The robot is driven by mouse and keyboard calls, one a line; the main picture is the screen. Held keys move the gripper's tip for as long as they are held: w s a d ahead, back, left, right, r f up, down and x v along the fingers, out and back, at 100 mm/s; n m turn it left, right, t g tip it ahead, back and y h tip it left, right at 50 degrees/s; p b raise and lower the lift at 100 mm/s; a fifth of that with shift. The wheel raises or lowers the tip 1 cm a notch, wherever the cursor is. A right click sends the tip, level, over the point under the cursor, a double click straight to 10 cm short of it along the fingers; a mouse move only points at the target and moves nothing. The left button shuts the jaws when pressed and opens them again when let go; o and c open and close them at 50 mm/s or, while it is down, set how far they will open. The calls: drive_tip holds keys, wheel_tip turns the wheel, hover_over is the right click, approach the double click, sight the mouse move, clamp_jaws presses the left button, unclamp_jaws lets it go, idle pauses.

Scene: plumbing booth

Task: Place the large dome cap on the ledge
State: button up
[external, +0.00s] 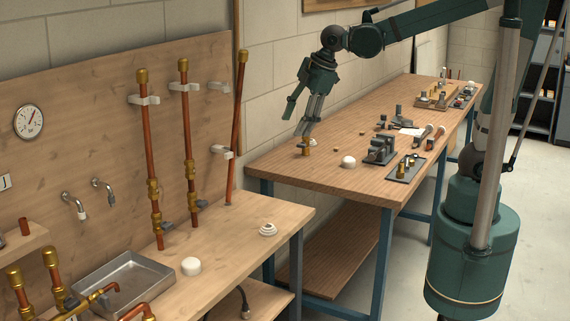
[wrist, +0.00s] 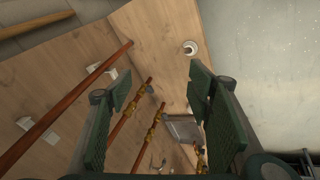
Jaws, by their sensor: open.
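Two white dome caps show in the external view. One dome cap (external: 191,266) sits on the near bench right of the metal tray; another dome cap (external: 348,161) sits on the far bench. I cannot tell which is larger. A small wooden ledge (external: 22,241) projects from the panel at far left, with a short copper piece on it. My gripper (external: 304,130) is open and empty above the left end of the far bench, near a brass fitting (external: 305,147). In the wrist view its two fingers (wrist: 160,90) are spread wide, with no dome cap identifiable between them.
A stepped white piece (external: 268,229) lies on the near bench and shows in the wrist view (wrist: 190,47). Upright copper pipes (external: 188,140) stand along the panel. A metal tray (external: 122,283) lies on the near bench. A grey vise-like block (external: 380,150) stands on the far bench.

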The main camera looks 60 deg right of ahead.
drive_tip(key=s+d+f+m+t, duration=0.2)
drive_tip(key=s+d+f+m, duration=0.1)
drive_tip(key=s+d+m, duration=1)
drive_tip(key=s+d, duration=0.2)
drive_tip(key=s, duration=0.2)
drive_tip(key=shift+d+t+h, duration=0.3)
drive_tip(key=shift+h, duration=0.1)
drive_tip(key=shift+f, duration=0.1)
